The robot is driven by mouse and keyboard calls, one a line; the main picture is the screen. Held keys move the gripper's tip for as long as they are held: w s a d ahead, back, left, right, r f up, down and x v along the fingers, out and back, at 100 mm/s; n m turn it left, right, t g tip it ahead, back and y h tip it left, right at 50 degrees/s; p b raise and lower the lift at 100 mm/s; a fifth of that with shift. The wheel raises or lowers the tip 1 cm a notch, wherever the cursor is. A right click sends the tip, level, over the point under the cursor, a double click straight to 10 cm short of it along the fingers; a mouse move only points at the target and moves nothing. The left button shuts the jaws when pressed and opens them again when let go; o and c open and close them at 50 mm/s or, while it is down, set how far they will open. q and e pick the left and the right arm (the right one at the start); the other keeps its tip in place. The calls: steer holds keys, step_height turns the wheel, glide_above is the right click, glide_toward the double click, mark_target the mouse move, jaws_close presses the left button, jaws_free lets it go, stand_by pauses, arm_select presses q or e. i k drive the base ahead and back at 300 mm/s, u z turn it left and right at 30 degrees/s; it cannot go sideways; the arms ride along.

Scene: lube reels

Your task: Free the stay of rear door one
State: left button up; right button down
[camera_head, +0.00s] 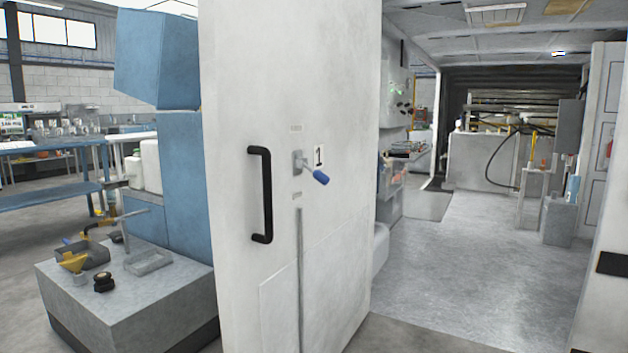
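A tall white door panel (240,90) marked "1" stands open in the middle of the head view. A small grey latch (298,161) with a blue-gripped lever (320,177) sits on it beside the number plate (319,156). The lever tilts down to the right. A black pull handle (267,195) is to the left of the latch. A thin grey vertical bar (300,275) runs down the door below the latch. I cannot tell which part is the stay, or whether it is engaged. Neither of my grippers shows.
Right of the door is an open vehicle interior with a grey floor (465,260) and a hose (516,160). A blue workbench (50,190) stands farther left.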

mark_target(319, 175)
steer(key=k, duration=0.65)
steer(key=z, duration=0.15)
steer(key=i, duration=0.7)
steer(key=z, duration=0.55)
steer(key=i, duration=0.8)
steer(key=z, duration=0.15)
